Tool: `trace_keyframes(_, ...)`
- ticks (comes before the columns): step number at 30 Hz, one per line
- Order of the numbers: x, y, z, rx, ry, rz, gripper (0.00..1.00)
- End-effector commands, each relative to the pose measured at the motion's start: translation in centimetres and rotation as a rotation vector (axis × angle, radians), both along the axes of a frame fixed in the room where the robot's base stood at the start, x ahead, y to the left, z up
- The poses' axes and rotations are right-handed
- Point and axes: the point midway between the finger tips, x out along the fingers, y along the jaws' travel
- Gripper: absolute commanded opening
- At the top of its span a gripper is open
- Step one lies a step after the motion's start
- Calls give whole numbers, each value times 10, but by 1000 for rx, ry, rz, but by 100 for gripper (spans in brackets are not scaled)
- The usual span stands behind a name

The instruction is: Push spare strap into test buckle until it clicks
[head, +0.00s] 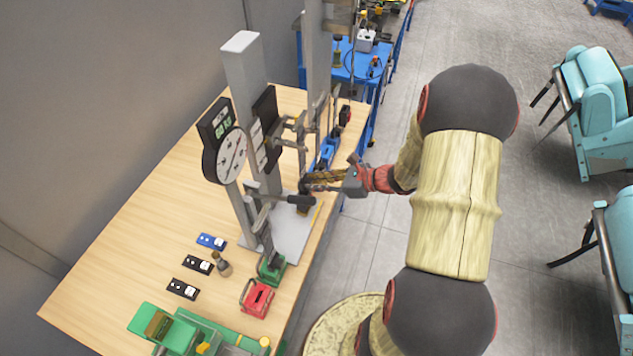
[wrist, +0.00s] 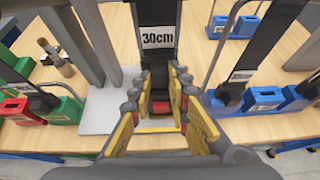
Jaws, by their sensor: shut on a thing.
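My gripper (wrist: 160,98) has its yellow-padded fingers either side of a dark piece, seemingly the end of the spare strap. In the head view my gripper (head: 312,186) is at the front of the grey test stand, over the table's right edge. A black strap with a "30cm" label (wrist: 158,38) rises straight beyond my fingertips in the wrist view. A small red part (wrist: 162,106) shows low between the fingers; it may belong to the test buckle. The fingers hide most of the buckle. I cannot tell whether strap and buckle touch.
The stand (head: 243,80) carries a round dial (head: 231,155). A red buckle block (head: 257,297) and green block (head: 271,268) sit nearer on the table (head: 130,235). Blue blocks (wrist: 263,98) with black straps stand to the right in the wrist view. Teal chairs (head: 590,100) are away right.

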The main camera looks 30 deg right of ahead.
Motion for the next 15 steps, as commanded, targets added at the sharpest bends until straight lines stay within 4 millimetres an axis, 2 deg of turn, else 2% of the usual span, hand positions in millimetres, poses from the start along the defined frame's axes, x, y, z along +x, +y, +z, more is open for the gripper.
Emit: trace_keyframes(15,0,0,-12,0,0,0,0)
